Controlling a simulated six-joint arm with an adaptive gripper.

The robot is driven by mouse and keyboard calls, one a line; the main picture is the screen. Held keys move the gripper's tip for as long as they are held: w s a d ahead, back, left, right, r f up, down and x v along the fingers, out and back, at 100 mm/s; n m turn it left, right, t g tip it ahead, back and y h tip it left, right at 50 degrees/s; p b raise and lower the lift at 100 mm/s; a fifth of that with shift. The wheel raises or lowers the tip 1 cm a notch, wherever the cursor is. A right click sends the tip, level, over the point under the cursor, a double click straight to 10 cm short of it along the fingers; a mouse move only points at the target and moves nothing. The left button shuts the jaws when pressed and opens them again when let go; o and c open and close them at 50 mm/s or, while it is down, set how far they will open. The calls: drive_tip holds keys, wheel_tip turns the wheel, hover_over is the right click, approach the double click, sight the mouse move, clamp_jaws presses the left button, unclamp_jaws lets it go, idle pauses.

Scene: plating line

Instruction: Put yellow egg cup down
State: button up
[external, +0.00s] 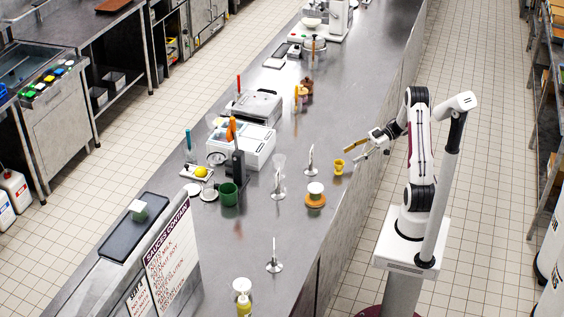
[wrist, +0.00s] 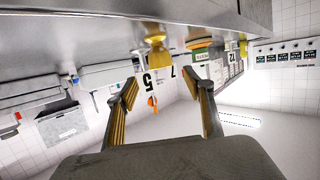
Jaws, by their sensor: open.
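The yellow egg cup (external: 338,167) stands upright on the steel counter (external: 335,120), near its right edge. My gripper (external: 354,151) is just to the right of and above the cup, with its fingers spread. In the wrist view, which is upside down, the yellow egg cup (wrist: 155,57) shows beyond the open fingertips (wrist: 163,89). A gap shows between the fingers and the cup. Nothing is held between the fingers.
An orange-based pot with a white top (external: 315,194) stands to the front left of the cup. Some counter behind the cup is clear.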

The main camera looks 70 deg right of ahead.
sight(339, 162)
idle(0.3)
drive_tip(key=shift+x, duration=1.3)
drive_tip(key=shift+x, duration=2.6)
drive_tip(key=shift+s+f, duration=0.1)
drive_tip(key=shift+f, duration=0.05)
drive_tip(key=c, duration=1.3)
drive_tip(key=shift+r, duration=0.2)
